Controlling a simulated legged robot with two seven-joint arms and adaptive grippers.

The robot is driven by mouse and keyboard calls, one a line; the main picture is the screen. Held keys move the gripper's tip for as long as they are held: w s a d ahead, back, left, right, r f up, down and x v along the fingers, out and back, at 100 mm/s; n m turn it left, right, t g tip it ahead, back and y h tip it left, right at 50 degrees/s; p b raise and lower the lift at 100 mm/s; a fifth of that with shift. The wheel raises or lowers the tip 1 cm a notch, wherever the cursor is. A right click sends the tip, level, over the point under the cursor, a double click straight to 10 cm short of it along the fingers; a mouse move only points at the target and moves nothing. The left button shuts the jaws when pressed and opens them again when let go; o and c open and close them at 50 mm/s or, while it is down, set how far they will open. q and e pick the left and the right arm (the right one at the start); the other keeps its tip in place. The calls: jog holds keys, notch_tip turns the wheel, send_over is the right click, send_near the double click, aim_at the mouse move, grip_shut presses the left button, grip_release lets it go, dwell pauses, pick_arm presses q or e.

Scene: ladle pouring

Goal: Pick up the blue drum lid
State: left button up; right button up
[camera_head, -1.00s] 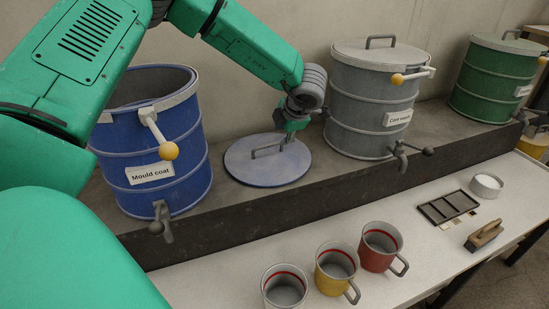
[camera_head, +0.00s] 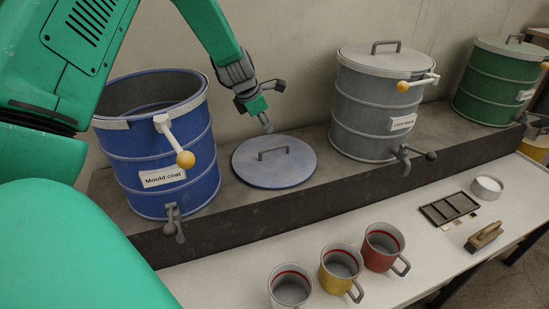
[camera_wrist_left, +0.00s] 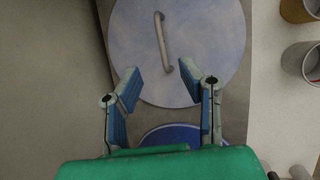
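The blue drum lid (camera_head: 290,174) lies flat on the dark ledge, right of the open blue drum (camera_head: 170,150) labelled "Mould coat". Its grey bar handle (camera_head: 273,150) stands up at its middle. My left gripper (camera_head: 272,107) is above and behind the lid, apart from it, with its fingers spread. In the left wrist view my left gripper (camera_wrist_left: 160,80) is open and empty. The lid (camera_wrist_left: 205,45) and its handle (camera_wrist_left: 163,42) show beyond the fingertips, and the handle is not between them. My right gripper is not in view.
A lidded grey drum (camera_head: 372,115) stands right of the lid, and a green drum (camera_head: 495,85) beyond it. Red, yellow and grey mugs stand on the white table below the ledge. The wall is close behind the ledge.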

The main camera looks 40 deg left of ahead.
aim_at(275, 148)
pick_arm(q)
jog(key=x, duration=0.8)
jog(key=shift+s+a+f, duration=0.25)
jog(key=shift+s+a, duration=0.1)
jog(key=shift+a, duration=0.05)
jog(key=shift+w+d+f+b, duration=0.15)
jog(key=shift+f+b, duration=0.15)
jog(key=x, duration=0.4)
jog(key=shift+f, duration=0.3)
jog(key=shift+w+f, duration=0.2)
jog(key=shift+f, duration=0.05)
jog(key=shift+s+r, duration=0.1)
grip_shut()
